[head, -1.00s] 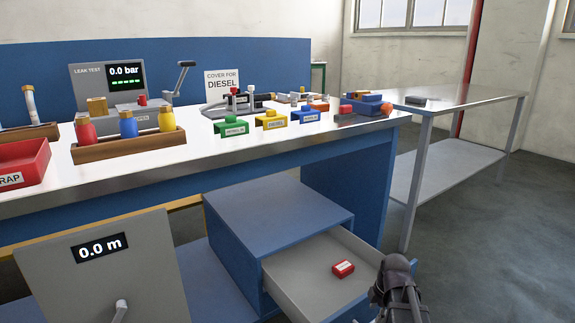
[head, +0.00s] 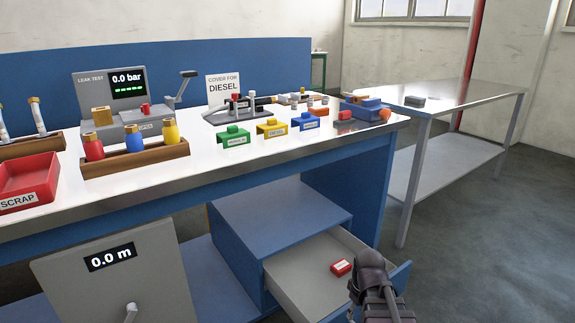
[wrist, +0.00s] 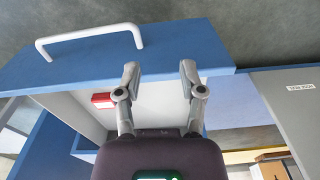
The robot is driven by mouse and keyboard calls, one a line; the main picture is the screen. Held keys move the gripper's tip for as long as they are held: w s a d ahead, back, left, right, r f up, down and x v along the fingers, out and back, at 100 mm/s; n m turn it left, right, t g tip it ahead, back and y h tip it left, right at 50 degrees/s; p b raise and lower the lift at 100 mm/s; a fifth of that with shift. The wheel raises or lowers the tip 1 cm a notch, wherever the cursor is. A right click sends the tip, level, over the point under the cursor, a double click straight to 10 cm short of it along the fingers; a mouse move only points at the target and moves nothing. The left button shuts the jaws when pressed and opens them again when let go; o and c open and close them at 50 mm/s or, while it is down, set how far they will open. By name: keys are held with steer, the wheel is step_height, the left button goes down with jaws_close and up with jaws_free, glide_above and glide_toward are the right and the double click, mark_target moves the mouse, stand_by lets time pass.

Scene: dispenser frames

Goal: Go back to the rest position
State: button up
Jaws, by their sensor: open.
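My gripper (wrist: 158,80) is open and empty in the wrist view, its two fingers apart above the edge of the open drawer. The drawer's blue front (wrist: 85,58) with its white handle (wrist: 90,42) is beyond the fingers. In the head view my arm's end shows at the lower right, in front of the open grey drawer (head: 300,282), and the fingers are hard to make out there. A small red labelled block (head: 341,267) lies in the drawer, apart from my gripper. It also shows in the wrist view (wrist: 103,100).
The blue cabinet (head: 270,225) stands under the workbench (head: 230,165). On the bench are a red scrap tray (head: 30,182), a wooden bottle rack (head: 150,160) and green, yellow and blue covers. A metal side table (head: 470,95) stands right. Open floor (head: 490,260) lies at the right.

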step_height(320, 180, up, 42)
steer(key=s+a+m+p, duration=0.2)
steer(key=m+p, duration=0.4)
steer(key=p, duration=3.5)
steer(key=shift+s+a+f, duration=0.2)
steer(key=shift+s+a, duration=0.1)
